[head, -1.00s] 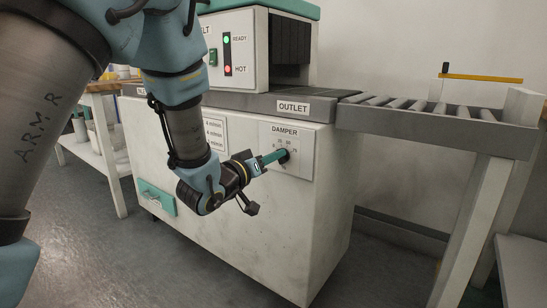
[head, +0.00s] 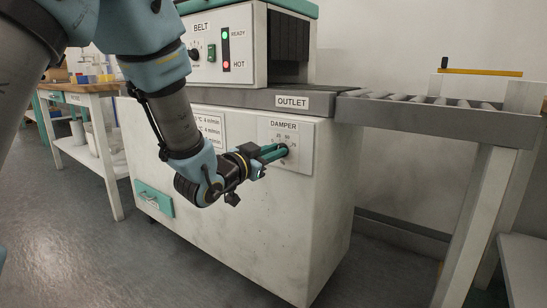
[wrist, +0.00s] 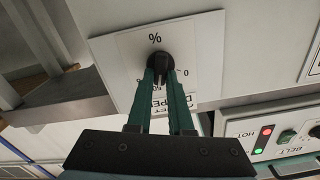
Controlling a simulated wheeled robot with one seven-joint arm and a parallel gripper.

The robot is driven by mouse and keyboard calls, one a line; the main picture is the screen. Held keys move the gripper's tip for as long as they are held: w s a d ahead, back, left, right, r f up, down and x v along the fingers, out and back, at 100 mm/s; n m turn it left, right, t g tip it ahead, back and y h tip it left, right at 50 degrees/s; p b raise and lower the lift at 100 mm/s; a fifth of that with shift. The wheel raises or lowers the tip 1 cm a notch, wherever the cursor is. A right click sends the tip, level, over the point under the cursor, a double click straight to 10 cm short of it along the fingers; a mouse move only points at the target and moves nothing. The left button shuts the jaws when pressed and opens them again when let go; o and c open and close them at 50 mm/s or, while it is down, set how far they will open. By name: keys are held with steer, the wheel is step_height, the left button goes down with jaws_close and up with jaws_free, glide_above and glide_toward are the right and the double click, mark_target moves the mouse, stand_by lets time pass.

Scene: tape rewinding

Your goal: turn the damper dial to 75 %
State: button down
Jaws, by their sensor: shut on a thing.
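The damper dial is a small dark knob (wrist: 160,66) on a pale plate (head: 304,165) labelled DAMPER, on the machine's side panel below the OUTLET sign. Small numbers ring the knob; in the wrist view a % mark, a 0 and part of another number show. My gripper (head: 281,151) has its two teal fingers on the knob, one on each side, and is shut on it. In the wrist view the fingertips (wrist: 161,78) reach the knob from below. The fingers cover part of the scale, and I cannot tell which mark the knob points to.
The machine (head: 250,220) has a lit green READY lamp (head: 225,33), a lit red HOT lamp (head: 225,64) and a BELT knob (head: 194,55). A roller conveyor (head: 430,118) extends right from the outlet. A workbench (head: 88,89) stands at left. The floor in front is clear.

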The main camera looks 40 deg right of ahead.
steer(key=shift+s+f+m+b, duration=0.15)
steer(key=shift+m+b, duration=1.15)
steer(key=shift+m, duration=0.8)
steer(key=shift+s+f+m+b, duration=0.15)
steer(key=shift+m+b, duration=1.1)
steer(key=shift+m, duration=0.85)
steer(key=c, duration=0.8)
jaws_free()
steer(key=shift+r, duration=0.1)
steer(key=a, duration=0.3)
steer(key=s+a+p, duration=0.1)
steer(key=a, duration=0.3)
steer(key=s+a+p, duration=0.1)
steer(key=a, duration=0.2)
steer(key=shift+a, duration=0.3)
